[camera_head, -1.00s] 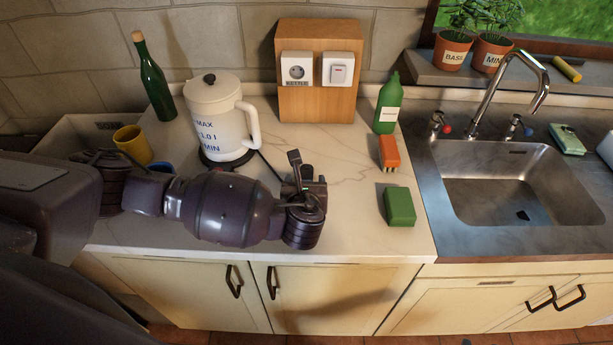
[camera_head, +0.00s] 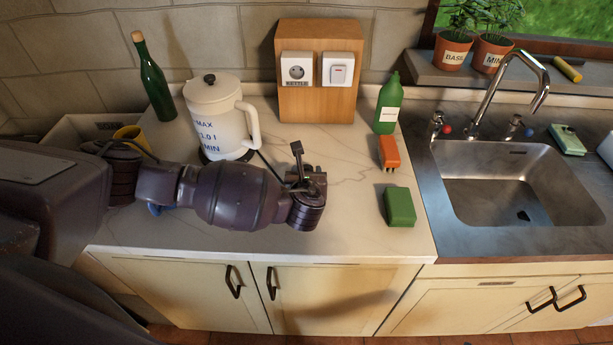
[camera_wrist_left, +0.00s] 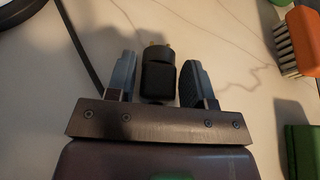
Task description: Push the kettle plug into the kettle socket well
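The black kettle plug (camera_wrist_left: 157,78) shows in the left wrist view between my left gripper's (camera_wrist_left: 158,80) two grey fingers, its metal pins facing away from the wrist. Narrow gaps seem to show beside the plug, so the fingers look open around it. In the head view my left gripper (camera_head: 308,168) is low over the counter, right of the kettle, and mostly hides the plug. The kettle socket well (camera_head: 296,70) is a round socket in a white plate on the wooden block (camera_head: 318,104), labelled KETTLE. The white kettle (camera_head: 221,120) stands upright on its base. My right gripper is not in view.
A switch (camera_head: 340,70) sits right of the socket. A green bottle (camera_head: 388,105), an orange brush (camera_head: 388,153) and a green sponge (camera_head: 400,206) stand or lie to the right, before the sink (camera_head: 510,190). The cord (camera_wrist_left: 82,55) runs left of the gripper. Counter before the block is clear.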

